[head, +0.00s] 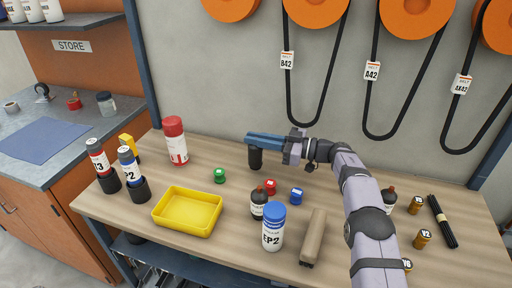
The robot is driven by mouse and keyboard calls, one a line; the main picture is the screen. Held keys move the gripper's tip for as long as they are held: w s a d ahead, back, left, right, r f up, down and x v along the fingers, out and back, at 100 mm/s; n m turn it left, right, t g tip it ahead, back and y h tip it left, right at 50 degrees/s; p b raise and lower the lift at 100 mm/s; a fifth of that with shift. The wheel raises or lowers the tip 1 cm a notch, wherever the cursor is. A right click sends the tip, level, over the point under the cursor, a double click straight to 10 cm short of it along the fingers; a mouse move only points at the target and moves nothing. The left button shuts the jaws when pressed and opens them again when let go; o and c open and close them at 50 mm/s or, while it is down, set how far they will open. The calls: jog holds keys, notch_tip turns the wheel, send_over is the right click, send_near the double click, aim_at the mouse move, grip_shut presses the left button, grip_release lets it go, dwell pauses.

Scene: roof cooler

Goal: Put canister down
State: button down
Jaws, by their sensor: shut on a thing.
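My gripper (266,141) reaches in from the right over the back of the wooden workbench, its blue fingers lying level. It is shut on a dark cylinder (255,159), which I take to be the canister. The cylinder is upright, and its top is hidden behind the fingers. I cannot tell whether its base touches the bench. A white canister with a blue lid, marked EP2 (273,232), stands at the front. A red-capped canister (175,143) stands at the back left.
A yellow tray (187,232) lies empty at the front left. Two labelled cans (131,168) stand in black holders further left. Small green (219,176), red (270,187) and blue (296,196) pots, a dark bottle (259,203) and a beige block (313,238) occupy the middle.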

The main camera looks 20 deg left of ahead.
aim_at(256, 148)
jog(key=shift+f, duration=1.5)
jog(key=shift+f, duration=0.2)
jog(key=c, duration=1.8)
grip_release()
jog(key=shift+r, duration=0.1)
jog(key=shift+d, duration=0.15)
jog(key=shift+d+b, duration=0.65)
jog(key=shift+d, duration=2.95)
